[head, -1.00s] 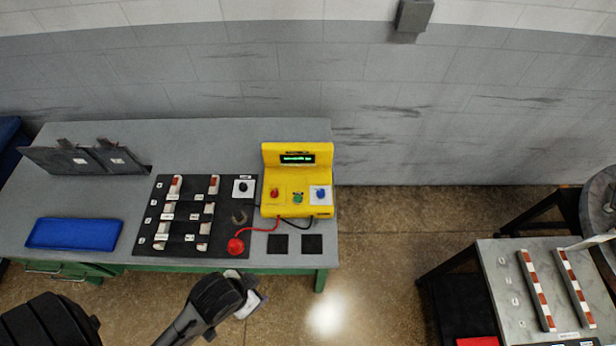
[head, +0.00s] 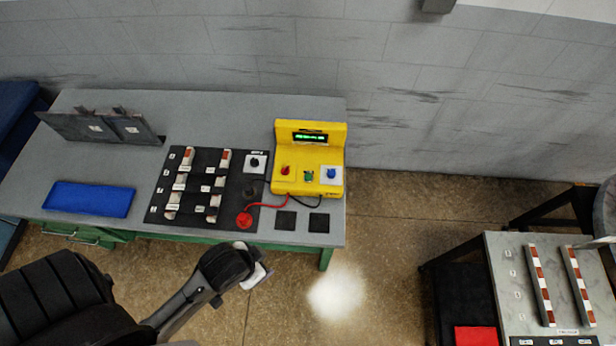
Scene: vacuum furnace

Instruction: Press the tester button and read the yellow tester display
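The yellow tester (head: 310,150) stands at the right end of the grey bench. Its small dark display (head: 310,138) shows lit green characters, too small to read. On its lower front are a red knob or terminal (head: 285,170), a green one (head: 308,175) and a blue round button (head: 331,174) on a white plate. A red lead and a black lead run from its front. My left gripper (head: 258,276) is in front of the bench, below and left of the tester, apart from it. Its fingers are not clear enough to tell open from shut. My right gripper is out of view.
A black board (head: 233,195) holds several white-and-red pieces and a red round end of the lead. Two black squares (head: 319,223) lie before the tester. A second table (head: 510,315) stands at right; floor lies between.

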